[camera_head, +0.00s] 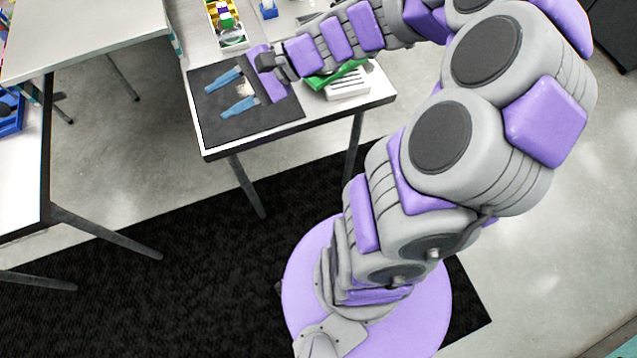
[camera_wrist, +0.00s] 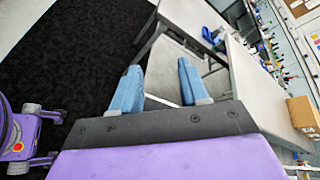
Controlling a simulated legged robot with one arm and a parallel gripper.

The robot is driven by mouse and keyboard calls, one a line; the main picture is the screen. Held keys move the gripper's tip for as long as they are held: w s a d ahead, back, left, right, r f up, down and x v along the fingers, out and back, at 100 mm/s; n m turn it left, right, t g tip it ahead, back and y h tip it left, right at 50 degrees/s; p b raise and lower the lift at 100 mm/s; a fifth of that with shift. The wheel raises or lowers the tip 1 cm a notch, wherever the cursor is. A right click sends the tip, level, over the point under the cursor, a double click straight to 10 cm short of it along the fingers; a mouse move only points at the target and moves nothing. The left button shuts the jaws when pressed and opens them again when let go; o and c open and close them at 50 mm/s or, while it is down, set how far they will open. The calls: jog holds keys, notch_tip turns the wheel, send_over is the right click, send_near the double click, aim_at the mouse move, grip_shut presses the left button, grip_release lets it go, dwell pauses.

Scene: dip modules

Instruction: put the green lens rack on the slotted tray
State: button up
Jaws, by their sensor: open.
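The green lens rack (camera_head: 336,75) is on the right part of the table, partly hidden behind my arm. It lies slantwise along the back left edge of the white slotted tray (camera_head: 349,88). It overlaps the tray in the picture; I cannot tell if it sits flat or leans on it. My gripper (camera_head: 216,102) is left of both, over the dark mat, with its blue fingers pointing left, apart and with nothing gripped. In the wrist view, my gripper (camera_wrist: 160,66) shows the fingers spread; rack and tray are not in that view.
The dark mat (camera_head: 270,122) covers the table's front left. A bin with coloured items (camera_head: 227,38) and a small blue object (camera_head: 268,9) stand farther back. Another table (camera_head: 85,35) is at left. A cardboard box (camera_wrist: 303,115) shows in the wrist view.

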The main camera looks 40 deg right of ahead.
jog(key=s+a+f+n+g+h, duration=0.1)
jog(key=s+a+n+g+h, duration=0.1)
jog(key=s+a+n+g, duration=0.45)
jog(key=s+d+f+n+h, duration=0.1)
jog(key=s+d+n+h, duration=0.2)
jog(key=s, duration=0.6)
jog(key=s+d+f+n+h, duration=0.1)
jog(key=s+d+n+h, duration=0.2)
jog(key=s+d+h, duration=0.4)
jog(key=shift+s+h, duration=0.3)
jog(key=shift+s, duration=0.55)
jog(key=shift+f, duration=0.1)
